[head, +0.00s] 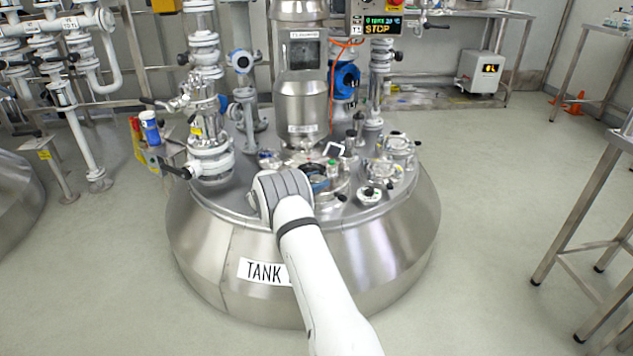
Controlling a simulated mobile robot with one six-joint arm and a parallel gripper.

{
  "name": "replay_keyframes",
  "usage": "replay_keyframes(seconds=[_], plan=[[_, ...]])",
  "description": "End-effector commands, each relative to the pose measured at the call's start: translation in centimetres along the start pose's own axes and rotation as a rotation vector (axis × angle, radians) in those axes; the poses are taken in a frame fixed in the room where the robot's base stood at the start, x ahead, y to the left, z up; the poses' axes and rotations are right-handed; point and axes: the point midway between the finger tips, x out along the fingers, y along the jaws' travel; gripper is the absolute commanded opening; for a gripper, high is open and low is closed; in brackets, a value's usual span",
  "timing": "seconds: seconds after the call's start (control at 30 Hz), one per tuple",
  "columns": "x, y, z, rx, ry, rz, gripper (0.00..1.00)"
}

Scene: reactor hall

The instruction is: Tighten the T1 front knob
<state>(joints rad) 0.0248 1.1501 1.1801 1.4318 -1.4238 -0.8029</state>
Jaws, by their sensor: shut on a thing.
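The steel tank (210,262) stands mid-floor with a "TANK" label on its front; the rest of the label is behind my arm. Its lid (232,200) carries valves, fittings and a round manway. My white arm reaches up from the bottom over the tank's front edge. My gripper (316,180), small and dark beyond the wrist, is at the front of the manway. It is shut on what appears to be the T1 front knob, which is mostly hidden by the gripper and wrist. How far the knob is turned cannot be seen.
A tall steel agitator column (300,105) rises just behind the gripper. White valve pipework (208,150) stands to the left on the lid. A control box display (382,25) reads "STOP". A steel table frame (585,230) is at right. The floor between is clear.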

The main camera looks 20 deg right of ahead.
Motion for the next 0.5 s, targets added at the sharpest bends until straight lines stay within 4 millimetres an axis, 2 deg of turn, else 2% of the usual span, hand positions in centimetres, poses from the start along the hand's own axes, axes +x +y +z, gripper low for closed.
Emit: replay_keyframes(seconds=[0.07, 0.1, 0.33, 0.5], plan=[[0.15, -0.14, -0.6, 0.007, 0.006, -0.002, 0.23], [0.15, -0.14, -0.61, 0.007, 0.007, -0.002, 0.48], [0.13, -0.07, -0.36, 0.004, 0.004, -0.001, 0.66], [0.11, -0.04, -0.24, 0.003, 0.003, -0.001, 0.68]])
